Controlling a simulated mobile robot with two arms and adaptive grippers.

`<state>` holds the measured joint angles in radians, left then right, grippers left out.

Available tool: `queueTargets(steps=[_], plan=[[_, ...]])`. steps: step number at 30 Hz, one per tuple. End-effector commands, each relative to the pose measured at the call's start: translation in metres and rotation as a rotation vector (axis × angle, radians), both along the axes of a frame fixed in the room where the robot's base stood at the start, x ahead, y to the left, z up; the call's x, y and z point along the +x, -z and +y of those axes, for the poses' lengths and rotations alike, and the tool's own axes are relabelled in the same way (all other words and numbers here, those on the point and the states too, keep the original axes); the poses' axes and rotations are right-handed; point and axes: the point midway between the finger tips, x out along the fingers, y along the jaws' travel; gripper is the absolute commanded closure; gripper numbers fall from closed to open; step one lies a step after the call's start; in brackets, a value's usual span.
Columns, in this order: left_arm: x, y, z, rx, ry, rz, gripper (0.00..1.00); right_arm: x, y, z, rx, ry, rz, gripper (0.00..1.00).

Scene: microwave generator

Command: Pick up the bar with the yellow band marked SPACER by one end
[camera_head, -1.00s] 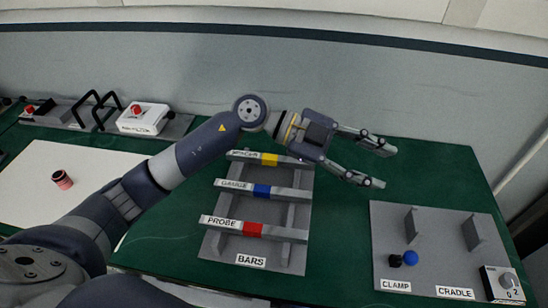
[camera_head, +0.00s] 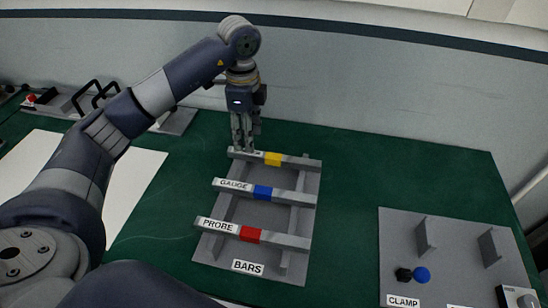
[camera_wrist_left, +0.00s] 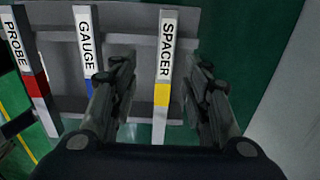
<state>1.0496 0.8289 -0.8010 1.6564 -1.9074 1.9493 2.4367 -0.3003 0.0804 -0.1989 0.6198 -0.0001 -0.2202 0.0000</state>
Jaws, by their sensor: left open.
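The SPACER bar with the yellow band (camera_head: 272,159) lies across the far end of the BARS rack (camera_head: 286,268). My left gripper (camera_head: 246,148) points down over this bar's left, labelled end in the head view. In the left wrist view the open fingers (camera_wrist_left: 160,85) stand on either side of the SPACER bar (camera_wrist_left: 167,50), with gaps visible to it. The fingers hide part of the label in the head view. I cannot tell how far the fingertips are above the bar. My right gripper is not in view.
The GAUGE bar with a blue band (camera_head: 262,192) and the PROBE bar with a red band (camera_head: 250,234) lie nearer on the rack. A CLAMP plate (camera_head: 450,265) with two uprights stands at the right. The wall (camera_head: 380,90) is behind; green table between is free.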

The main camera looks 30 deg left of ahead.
Motion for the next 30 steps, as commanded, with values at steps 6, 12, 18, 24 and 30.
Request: queueTargets(steps=[6, 12, 18, 24, 30], plan=[[0.0, 0.018, 0.0, -0.001, 0.001, 0.001, 0.57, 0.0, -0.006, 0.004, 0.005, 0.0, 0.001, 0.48], [0.005, 0.041, 0.004, -0.001, 0.0, 0.004, 0.57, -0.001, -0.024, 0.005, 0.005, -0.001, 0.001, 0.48], [0.006, 0.066, 0.004, -0.001, 0.001, 0.001, 0.57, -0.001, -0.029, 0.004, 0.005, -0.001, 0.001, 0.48], [0.007, 0.069, 0.004, -0.002, 0.002, -0.001, 0.57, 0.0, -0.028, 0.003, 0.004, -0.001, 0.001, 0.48], [0.007, 0.069, 0.004, -0.002, 0.003, -0.001, 0.88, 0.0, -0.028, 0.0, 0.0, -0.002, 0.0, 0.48]])
